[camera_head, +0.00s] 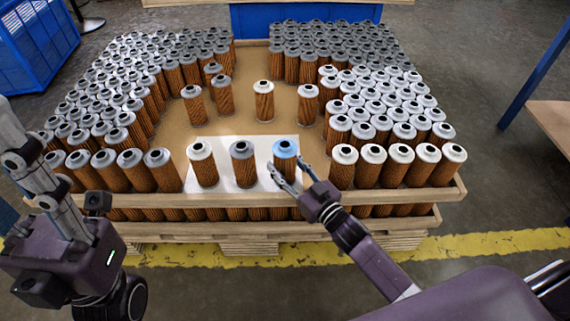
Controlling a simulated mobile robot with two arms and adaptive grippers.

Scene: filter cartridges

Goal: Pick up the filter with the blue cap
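The filter with the blue cap (285,151) stands upright on a white sheet (250,188) at the front of the pallet. It has an orange-brown pleated body and is the right one of three front filters. My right gripper (289,169) is open in front of it, its fingers spread over the filter's lower part. I cannot tell whether they touch it. My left gripper (45,200) is large and close at the left edge. Its fingertips are not clearly seen, and no filter shows in it.
A white-capped filter (202,164) and a grey-capped filter (243,163) stand left of the blue-capped one. Dense filter rows fill both sides and the back. The pallet's wooden front rim (240,199) is low. Bare board (240,120) lies behind the front filters.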

